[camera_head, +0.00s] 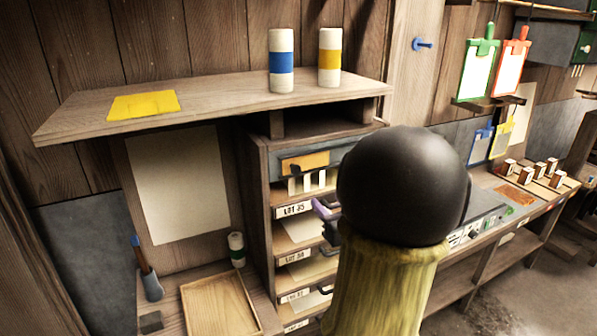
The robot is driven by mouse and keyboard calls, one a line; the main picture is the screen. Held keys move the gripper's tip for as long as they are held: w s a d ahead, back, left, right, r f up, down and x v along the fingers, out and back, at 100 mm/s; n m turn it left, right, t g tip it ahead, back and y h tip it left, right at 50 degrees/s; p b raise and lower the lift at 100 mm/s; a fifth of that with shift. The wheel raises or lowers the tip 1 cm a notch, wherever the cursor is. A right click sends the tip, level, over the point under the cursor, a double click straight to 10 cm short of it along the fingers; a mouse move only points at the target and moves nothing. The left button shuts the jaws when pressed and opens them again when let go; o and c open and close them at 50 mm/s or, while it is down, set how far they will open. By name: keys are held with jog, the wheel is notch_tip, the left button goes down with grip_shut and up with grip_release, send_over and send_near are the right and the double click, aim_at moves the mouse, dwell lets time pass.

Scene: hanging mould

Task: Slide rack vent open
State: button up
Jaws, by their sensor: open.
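The wooden rack (262,210) stands under the shelf, left of the picture's middle. Its vent is the grey-blue panel (350,150) at the top, with an orange slide plate (305,162) and several pale upright slots (308,182) showing below the plate. The right part of the vent is hidden behind a black ball and a yellow-green column, which seem to be parts of my arm. My gripper (322,216) shows only in part, as purple and dark pieces at the left edge of that column. It is open, below and right of the slide plate, in front of the labelled slots.
Above the rack, a shelf (220,103) holds a blue-banded can (281,60), a yellow-banded can (329,57) and a yellow sheet (144,104). A wooden tray (218,306) lies lower left. A bench with small blocks (527,175) runs along the right.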

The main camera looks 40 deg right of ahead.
aim_at(297, 170)
jog(key=p+x, duration=0.6)
jog(key=x, duration=1.1)
jog(key=shift+a, duration=0.15)
grip_shut()
